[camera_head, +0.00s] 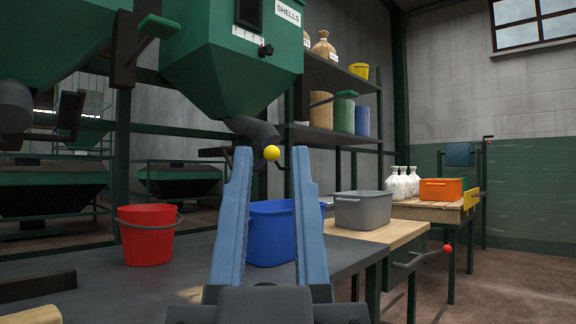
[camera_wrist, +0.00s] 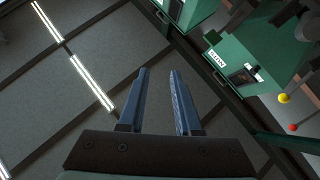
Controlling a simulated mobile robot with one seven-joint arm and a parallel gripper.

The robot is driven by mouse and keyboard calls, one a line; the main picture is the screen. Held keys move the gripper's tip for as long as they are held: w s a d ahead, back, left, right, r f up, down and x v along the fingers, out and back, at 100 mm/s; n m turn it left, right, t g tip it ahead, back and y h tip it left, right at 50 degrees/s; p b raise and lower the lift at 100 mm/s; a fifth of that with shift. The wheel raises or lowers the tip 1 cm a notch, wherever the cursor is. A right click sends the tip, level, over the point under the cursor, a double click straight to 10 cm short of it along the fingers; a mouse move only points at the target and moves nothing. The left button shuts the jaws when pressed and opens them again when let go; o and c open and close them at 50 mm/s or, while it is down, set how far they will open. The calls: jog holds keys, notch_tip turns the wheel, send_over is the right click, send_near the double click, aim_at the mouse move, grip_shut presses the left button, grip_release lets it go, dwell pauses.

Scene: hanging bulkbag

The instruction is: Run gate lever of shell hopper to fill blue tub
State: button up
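The green shell hopper (camera_head: 235,60) with a SHELLS label hangs at the upper middle of the head view, its grey spout below. A yellow ball knob (camera_head: 271,153), on what looks like the gate lever, sits at the spout, in line with my fingertips. It also shows in the wrist view (camera_wrist: 284,98), well right of my fingers. The blue tub (camera_head: 270,222) stands on the dark bench below the spout, partly hidden behind my fingers. My gripper (camera_head: 271,160) is open and empty, its blue fingers pointing up.
A red bucket (camera_head: 147,236) stands left of the blue tub. A grey tub (camera_head: 361,210) sits on a wooden bench to the right. A red-knobbed handle (camera_head: 446,248) sticks out from that bench. Shelves (camera_head: 335,77) with sacks and bins stand behind.

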notch_tip(320, 180, up, 4)
jog(key=p, duration=0.3)
grip_shut()
notch_tip(320, 180, up, 28)
jog(key=p, duration=2.7)
jog(key=shift+f+p, duration=0.15)
jog(key=shift+p, duration=0.25)
